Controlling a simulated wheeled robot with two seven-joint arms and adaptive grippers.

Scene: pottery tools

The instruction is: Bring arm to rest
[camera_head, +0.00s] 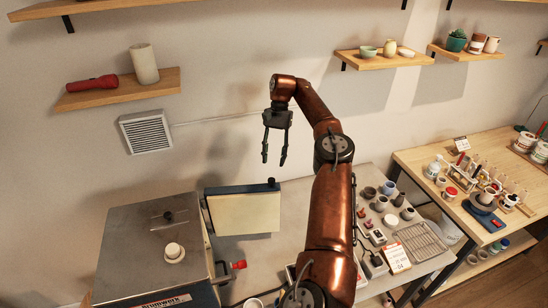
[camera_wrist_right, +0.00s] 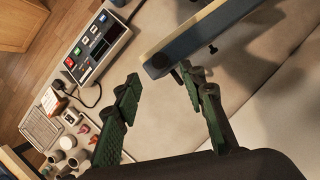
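My copper right arm reaches up from the bottom of the head view, bent at the elbow. Its dark right gripper (camera_head: 274,160) points down in front of the wall, above the cream-faced panel box on the table. Its two fingers are apart with nothing between them. In the right wrist view the green-tinted fingers of the right gripper (camera_wrist_right: 160,82) also stand apart and empty. The panel box lies beyond them there. My left arm and left gripper are not in view.
The cream panel box (camera_head: 245,213) stands next to a grey metal kiln (camera_head: 135,245). Cups and small tools crowd the table (camera_head: 290,195) right of my arm. A wire rack (camera_head: 421,243) lies there. A shelf (camera_head: 120,93) holds a red flashlight (camera_head: 92,83). A control box (camera_wrist_right: 98,46) shows in the wrist view.

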